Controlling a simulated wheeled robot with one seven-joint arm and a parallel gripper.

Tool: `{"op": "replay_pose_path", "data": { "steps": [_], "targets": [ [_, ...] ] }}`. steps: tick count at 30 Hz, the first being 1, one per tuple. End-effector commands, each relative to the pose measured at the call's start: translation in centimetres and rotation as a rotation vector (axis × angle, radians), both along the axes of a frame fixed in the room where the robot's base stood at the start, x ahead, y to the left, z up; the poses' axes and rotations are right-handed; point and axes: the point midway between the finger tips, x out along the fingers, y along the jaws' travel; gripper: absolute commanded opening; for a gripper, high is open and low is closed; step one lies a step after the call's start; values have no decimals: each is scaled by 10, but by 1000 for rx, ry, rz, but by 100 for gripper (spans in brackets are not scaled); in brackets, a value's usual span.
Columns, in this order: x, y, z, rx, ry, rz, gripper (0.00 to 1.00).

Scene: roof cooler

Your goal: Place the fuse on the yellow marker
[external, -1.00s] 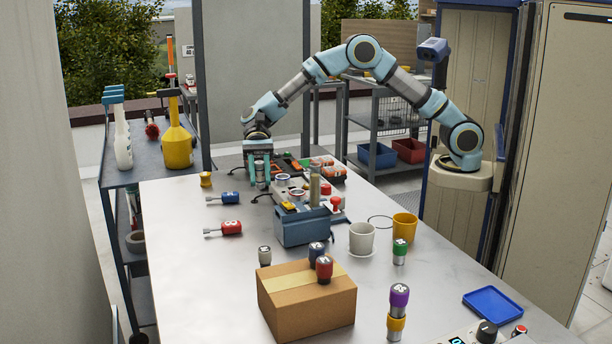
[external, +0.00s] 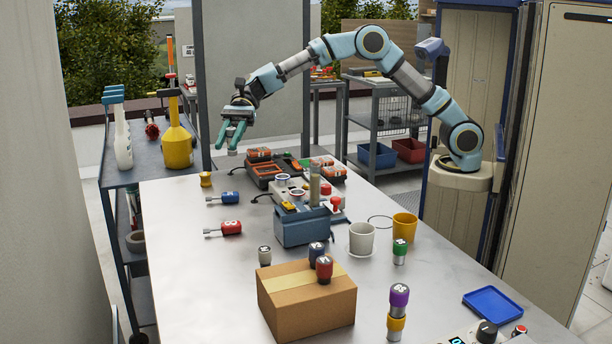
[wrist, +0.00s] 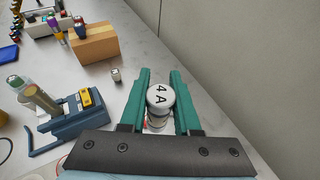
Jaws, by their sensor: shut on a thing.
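The fuse (wrist: 160,98), with a pale round top marked "4 A", sits between the green fingers of my gripper (wrist: 160,76) in the wrist view. My gripper is shut on it. In the external view my gripper (external: 232,148) is raised above the far left end of the table, and the fuse in it is too small to make out. A small yellow spool-shaped piece (external: 205,180) stands on the table below and left of my gripper. A yellow band (external: 397,323) shows under a purple-topped cylinder (external: 399,295) at the front. I cannot tell which is the marker.
Blue (external: 223,199) and red (external: 230,228) handled tools lie at the left. A blue device (external: 302,229) and an orange-black case (external: 265,170) stand mid-table. A cardboard box (external: 306,305), cups (external: 361,238) and several capped cylinders are nearer. Bare tabletop lies left of the box.

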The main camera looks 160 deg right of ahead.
Motion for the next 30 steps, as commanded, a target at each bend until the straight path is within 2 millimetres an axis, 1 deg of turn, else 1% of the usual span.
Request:
{"op": "replay_pose_path", "data": {
  "steps": [3, 5, 7, 8, 9, 12, 15, 18, 21, 23, 25, 30],
  "targets": [
    [10, -37, -2, 0, 0, -165, 0],
    [14, -59, -2, 0, 0, -266, 0],
    [16, -88, -1, 0, -1, -399, 0],
    [15, -100, -1, 0, -1, -458, 0],
    [13, -117, -1, 1, -1, -537, 0],
    [5, -153, 1, 2, -2, -726, 0],
    [-8, -183, 4, 2, -2, -897, 0],
    [-24, -206, 6, 2, -2, -1048, 0],
    [-40, -223, 7, 3, -3, -1182, 0],
    [-48, -230, 8, 0, 0, -1246, 0],
    [-60, -238, 8, 1, -1, -1337, 0],
    [-97, -255, 9, 1, -1, -1580, 0]
  ]
}}
